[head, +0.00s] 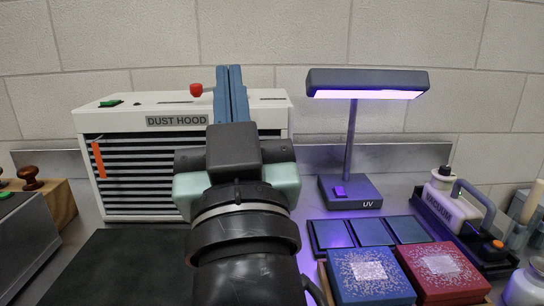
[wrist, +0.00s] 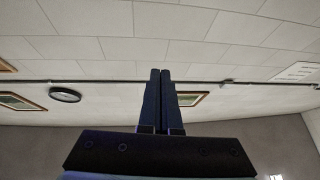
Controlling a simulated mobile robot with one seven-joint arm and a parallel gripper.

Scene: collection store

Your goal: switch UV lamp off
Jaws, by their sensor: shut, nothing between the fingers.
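The UV lamp (head: 367,82) stands right of centre in the head view, its strip glowing violet under a dark head. Its base (head: 350,194) is marked UV and carries a small violet-lit switch (head: 340,191). My gripper (head: 231,68) is left of the lamp, in front of the dust hood, with its blue fingers pointing up and together. It is shut and empty. In the wrist view the closed fingers (wrist: 160,72) point at the ceiling and upper wall; the lamp is not in that view.
The white dust hood (head: 177,121) stands behind my gripper, with a red knob (head: 196,90) on top. Dark blue trays (head: 371,232) lie before the lamp base. Blue (head: 369,276) and red boxes (head: 443,271) sit in front. A vacuum (head: 440,198) stands right. A dark mat (head: 135,268) lies left.

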